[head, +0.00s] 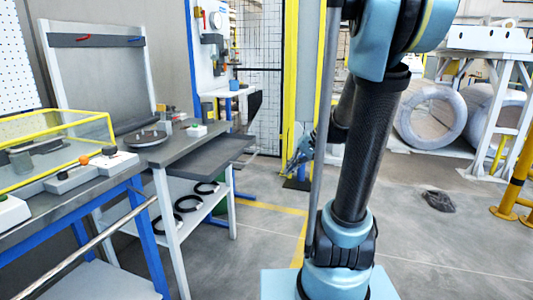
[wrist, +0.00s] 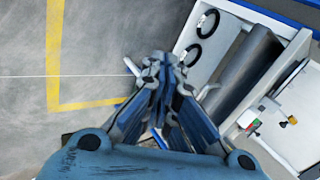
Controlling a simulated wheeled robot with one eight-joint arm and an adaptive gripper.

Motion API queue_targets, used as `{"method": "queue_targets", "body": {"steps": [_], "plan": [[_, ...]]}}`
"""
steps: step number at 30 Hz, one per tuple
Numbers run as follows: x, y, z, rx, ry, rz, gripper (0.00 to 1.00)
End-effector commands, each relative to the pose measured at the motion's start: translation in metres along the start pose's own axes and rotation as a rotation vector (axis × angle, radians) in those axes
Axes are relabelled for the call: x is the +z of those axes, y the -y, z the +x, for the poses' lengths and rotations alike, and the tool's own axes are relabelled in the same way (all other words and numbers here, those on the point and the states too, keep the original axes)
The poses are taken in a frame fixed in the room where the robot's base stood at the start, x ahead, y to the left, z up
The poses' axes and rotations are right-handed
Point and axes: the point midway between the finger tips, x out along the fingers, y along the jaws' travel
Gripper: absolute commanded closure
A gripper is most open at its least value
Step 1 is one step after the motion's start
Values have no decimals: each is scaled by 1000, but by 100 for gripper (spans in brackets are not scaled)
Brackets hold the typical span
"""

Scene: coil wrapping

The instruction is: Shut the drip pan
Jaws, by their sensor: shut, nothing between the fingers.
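The drip pan (head: 200,150) is a flat dark grey tray under the top of the grey bench. It sticks out from the bench towards the aisle. In the wrist view the dark grey slab that appears to be the same pan (wrist: 248,65) lies right of my gripper. My gripper (head: 291,172) hangs over the aisle, to the right of the pan and apart from it in the head view. In the wrist view my gripper (wrist: 163,60) has its fingers together and empty. My arm partly hides the gripper in the head view.
The bench top (head: 165,150) carries a round dark plate (head: 146,138) and small devices. Black rings (head: 188,204) lie on the white lower shelf (head: 178,218). A yellow post (head: 296,80) stands behind my gripper. The floor between bench and arm is clear.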

Motion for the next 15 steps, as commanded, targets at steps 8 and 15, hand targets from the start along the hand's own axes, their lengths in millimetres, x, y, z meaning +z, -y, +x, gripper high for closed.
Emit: {"method": "queue_targets", "body": {"steps": [8, 15], "plan": [[-68, 16, 9, -188, -9, 58, 100], [-124, 18, 16, -353, -22, 98, 100]]}}
